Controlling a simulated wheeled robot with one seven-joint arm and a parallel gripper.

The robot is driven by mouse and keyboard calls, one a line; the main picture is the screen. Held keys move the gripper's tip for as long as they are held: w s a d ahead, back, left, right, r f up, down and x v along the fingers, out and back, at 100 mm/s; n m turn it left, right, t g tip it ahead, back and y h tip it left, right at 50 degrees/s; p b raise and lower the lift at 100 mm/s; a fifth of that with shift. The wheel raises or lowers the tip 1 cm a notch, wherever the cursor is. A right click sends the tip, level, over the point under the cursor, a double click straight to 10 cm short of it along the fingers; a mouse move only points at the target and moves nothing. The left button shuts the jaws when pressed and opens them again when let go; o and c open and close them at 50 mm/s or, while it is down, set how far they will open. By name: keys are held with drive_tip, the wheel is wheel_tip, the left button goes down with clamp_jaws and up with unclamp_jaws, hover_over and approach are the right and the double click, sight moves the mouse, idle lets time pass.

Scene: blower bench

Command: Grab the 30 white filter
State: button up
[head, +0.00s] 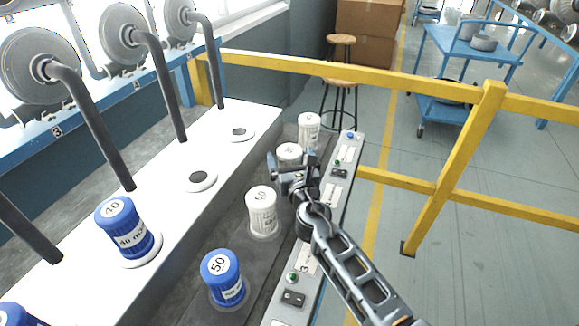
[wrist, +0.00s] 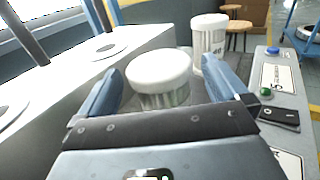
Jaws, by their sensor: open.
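Three white filters stand upright in a row on the dark strip of the bench. The middle one (head: 288,151), whose top label looks like 30, is partly hidden by my gripper (head: 292,167). In the wrist view this white filter (wrist: 160,72) lies ahead, between the two blue fingers of my open gripper (wrist: 165,85), with no visible contact.
A blue filter (head: 223,278) marked 50 stands nearer on the strip. A blue filter marked 40 (head: 128,228) sits on the white bench, below grey pipes (head: 92,128). A control panel with buttons (head: 310,262) borders the right side. A yellow rail (head: 400,82) runs behind.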

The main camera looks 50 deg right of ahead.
drive_tip(key=x, duration=0.3)
drive_tip(key=shift+w+d, duration=0.15)
drive_tip(key=shift+w, duration=0.05)
drive_tip(key=c, duration=1.2)
